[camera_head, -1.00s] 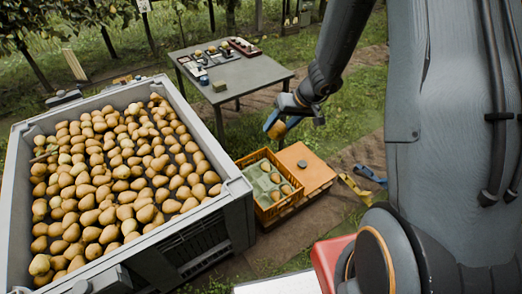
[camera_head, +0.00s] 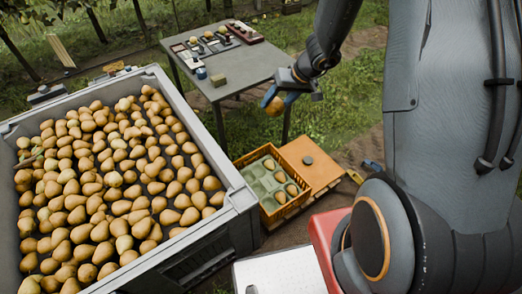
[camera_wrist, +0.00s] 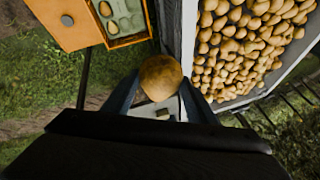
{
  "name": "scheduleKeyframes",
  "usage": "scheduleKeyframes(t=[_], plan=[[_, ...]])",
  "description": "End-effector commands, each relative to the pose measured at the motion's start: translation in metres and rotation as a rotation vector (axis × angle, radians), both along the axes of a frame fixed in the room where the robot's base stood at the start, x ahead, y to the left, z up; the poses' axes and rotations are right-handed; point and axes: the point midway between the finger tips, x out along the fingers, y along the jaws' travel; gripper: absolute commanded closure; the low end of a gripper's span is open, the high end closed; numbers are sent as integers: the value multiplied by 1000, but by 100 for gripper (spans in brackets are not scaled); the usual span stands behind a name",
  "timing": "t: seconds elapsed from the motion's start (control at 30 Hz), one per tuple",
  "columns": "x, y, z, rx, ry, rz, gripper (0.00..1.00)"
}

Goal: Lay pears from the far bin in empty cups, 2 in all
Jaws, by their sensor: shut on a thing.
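My gripper (camera_head: 277,99) is shut on a brown pear (camera_wrist: 160,78) and holds it in the air. In the head view the held pear (camera_head: 275,106) hangs in front of the grey table, above and behind the orange crate (camera_head: 271,222). The crate holds a pale green cup tray (camera_head: 257,188). A few pears (camera_head: 280,197) lie in cups along its right side, and cups on its left look empty. The large grey bin (camera_head: 222,168) at the left is full of pears (camera_head: 110,190). The wrist view shows part of the crate (camera_wrist: 151,22) at the upper left and the bin wall (camera_wrist: 188,35) at the right.
A grey table (camera_head: 250,72) with small items and trays stands behind the crate. An orange box top with a dark knob (camera_head: 309,168) adjoins the crate on the right. A white panel (camera_head: 280,272) is at the front. Grass lies around.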

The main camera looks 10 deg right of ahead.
Motion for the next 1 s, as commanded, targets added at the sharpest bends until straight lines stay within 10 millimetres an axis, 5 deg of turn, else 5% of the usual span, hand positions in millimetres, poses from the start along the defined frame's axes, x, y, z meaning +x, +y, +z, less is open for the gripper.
scheduleKeyframes(t=[1.0], plan=[[55,1,-132,4,-4,23,76]])
